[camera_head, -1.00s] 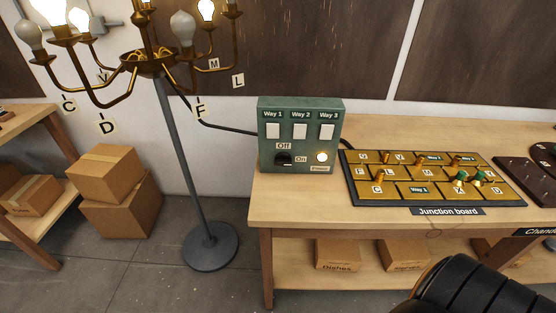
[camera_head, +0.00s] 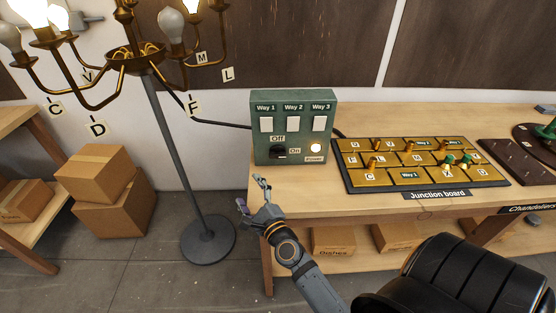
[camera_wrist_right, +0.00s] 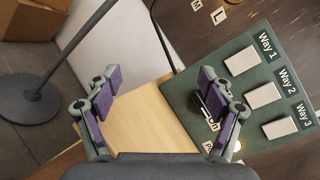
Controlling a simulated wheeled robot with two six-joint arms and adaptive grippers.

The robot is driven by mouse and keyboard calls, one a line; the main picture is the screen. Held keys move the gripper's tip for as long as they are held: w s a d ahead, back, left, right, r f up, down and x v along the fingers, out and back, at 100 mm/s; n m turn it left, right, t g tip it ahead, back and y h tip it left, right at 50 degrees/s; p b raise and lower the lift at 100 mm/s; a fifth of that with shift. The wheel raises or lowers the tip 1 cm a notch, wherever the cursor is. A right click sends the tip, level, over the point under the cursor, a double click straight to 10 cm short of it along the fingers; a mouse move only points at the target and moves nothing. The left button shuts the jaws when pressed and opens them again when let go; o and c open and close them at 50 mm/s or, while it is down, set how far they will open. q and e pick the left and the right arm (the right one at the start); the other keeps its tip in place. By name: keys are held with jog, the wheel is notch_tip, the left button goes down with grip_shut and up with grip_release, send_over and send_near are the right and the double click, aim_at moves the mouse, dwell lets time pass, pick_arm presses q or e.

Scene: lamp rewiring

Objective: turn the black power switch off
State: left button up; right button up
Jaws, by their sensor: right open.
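The black power switch (camera_head: 279,153) sits low on the front of the green switch box (camera_head: 325,95), between the labels Off and On. The Power light (camera_head: 315,147) beside it glows. My right gripper (camera_head: 252,192) is open and empty, in front of and below the box at the table's left front corner. In the right wrist view the open fingers (camera_wrist_right: 165,88) spread apart, and the right finger overlaps the view of the switch (camera_wrist_right: 207,104), partly hiding it. I cannot tell whether it touches. My left gripper is not in view.
The box has three white switches, Way 1 (camera_head: 266,124) to Way 3. A junction board (camera_head: 349,180) with brass posts lies to its right. A chandelier (camera_head: 135,58) with some lit bulbs hangs at left on a stand (camera_head: 178,140). Cardboard boxes (camera_head: 112,210) stand on the floor.

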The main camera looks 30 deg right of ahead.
aim_at(278, 157)
jog(key=d+m+h, duration=0.1)
jog(key=m, duration=0.1)
jog(key=d+m+h, duration=0.1)
jog(key=m, duration=0.1)
jog(key=d+r+m+h, duration=0.1)
jog(key=m, duration=0.1)
jog(key=shift+d+r+h, duration=0.1)
jog(key=shift+d+h, duration=0.2)
jog(key=shift+d, duration=0.05)
jog(key=d+m+g+h, duration=0.1)
jog(key=d+m, duration=0.1)
jog(key=m, duration=0.1)
jog(key=s+d+f+m+g+h, duration=0.1)
jog(key=m+h, duration=0.1)
jog(key=m, duration=0.1)
jog(key=d+m+g+h, duration=0.1)
jog(key=d+m+h, duration=0.1)
jog(key=m, duration=0.2)
jog(key=shift+s+d+f, duration=0.3)
jog(key=shift+d, duration=0.05)
jog(key=p+x, duration=0.2)
jog(key=x, duration=0.8)
jog(key=shift+w+d+r, duration=0.1)
jog(key=shift+w+d, duration=0.05)
jog(key=shift+w, duration=0.05)
jog(key=c, duration=1.1)
jog(key=shift+c, duration=0.2)
